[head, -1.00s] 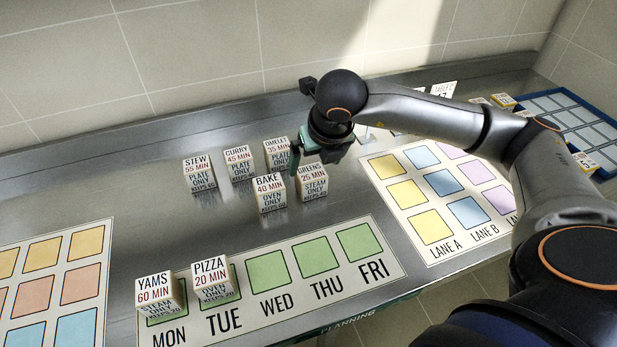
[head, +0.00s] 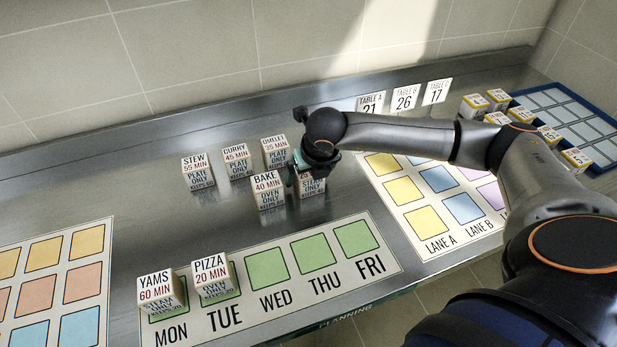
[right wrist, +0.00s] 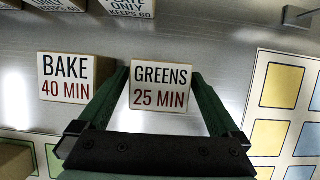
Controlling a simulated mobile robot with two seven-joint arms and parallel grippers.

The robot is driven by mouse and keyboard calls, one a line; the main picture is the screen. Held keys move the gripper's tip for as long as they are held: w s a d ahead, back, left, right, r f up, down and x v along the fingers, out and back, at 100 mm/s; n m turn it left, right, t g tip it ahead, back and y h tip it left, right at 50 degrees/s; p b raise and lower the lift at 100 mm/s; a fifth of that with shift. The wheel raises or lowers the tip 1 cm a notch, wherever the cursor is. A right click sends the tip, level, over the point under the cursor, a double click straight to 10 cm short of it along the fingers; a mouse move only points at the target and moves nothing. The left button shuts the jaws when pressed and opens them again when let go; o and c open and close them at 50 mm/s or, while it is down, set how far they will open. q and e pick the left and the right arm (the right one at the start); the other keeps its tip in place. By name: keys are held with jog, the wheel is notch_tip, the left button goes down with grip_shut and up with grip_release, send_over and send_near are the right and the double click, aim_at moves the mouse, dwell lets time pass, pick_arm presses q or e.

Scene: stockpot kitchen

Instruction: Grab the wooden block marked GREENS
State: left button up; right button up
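The GREENS block (right wrist: 160,88), wooden with a white label reading 25 MIN, sits upright on the metal counter. In the right wrist view it stands between the two fingers of my right gripper (right wrist: 158,95), which are open on either side of it. In the head view the right gripper (head: 306,176) is over the GREENS block (head: 312,187) and hides its top. Whether the fingers touch the block I cannot tell. My left gripper is not in view.
The BAKE block (head: 267,190) stands close at the left of GREENS. OMELET (head: 275,152), CURRY (head: 237,161) and STEW (head: 198,172) stand behind. YAMS (head: 157,290) and PIZZA (head: 211,278) are on the weekday board (head: 290,300). A lane board (head: 395,215) lies to the right.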

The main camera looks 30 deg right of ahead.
jog(key=c, duration=1.3)
jog(key=shift+r, duration=0.1)
jog(key=shift+c, duration=0.2)
